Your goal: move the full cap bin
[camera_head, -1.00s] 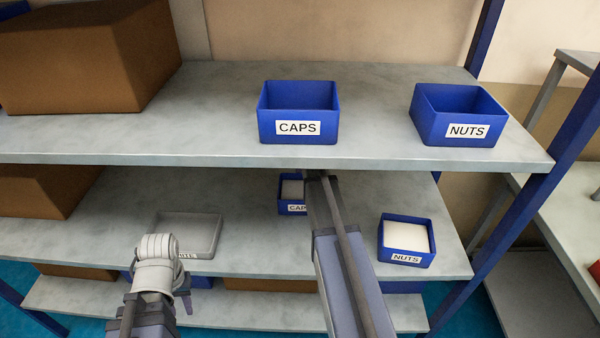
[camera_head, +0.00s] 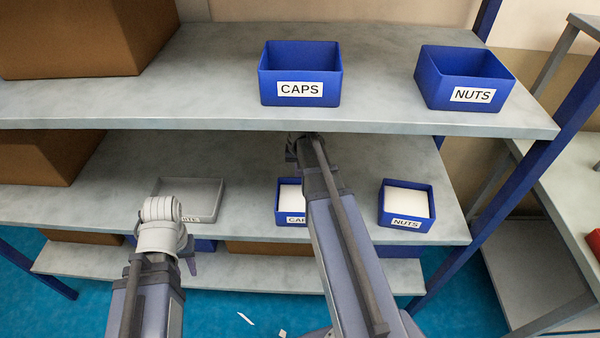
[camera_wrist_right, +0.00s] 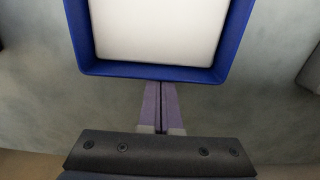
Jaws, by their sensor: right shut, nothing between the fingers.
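A blue CAPS bin with white contents (camera_head: 290,194) stands on the middle shelf, left of my right forearm, which covers part of its right side. The right wrist is near the upper shelf's front edge, and its fingers are not clear in the head view. In the right wrist view, my right gripper (camera_wrist_right: 160,88) is shut and empty, its tips at the wall of a blue bin with white contents (camera_wrist_right: 150,72). No label shows there; contact cannot be told. My left gripper (camera_head: 189,262) is low at the left, mostly hidden by its wrist.
An empty CAPS bin (camera_head: 300,73) and an empty NUTS bin (camera_head: 464,78) stand on the upper shelf. A filled NUTS bin (camera_head: 406,204) is right of the filled CAPS bin. A grey tray (camera_head: 205,193) lies left. The upper shelf (camera_head: 390,110) overhangs the middle one.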

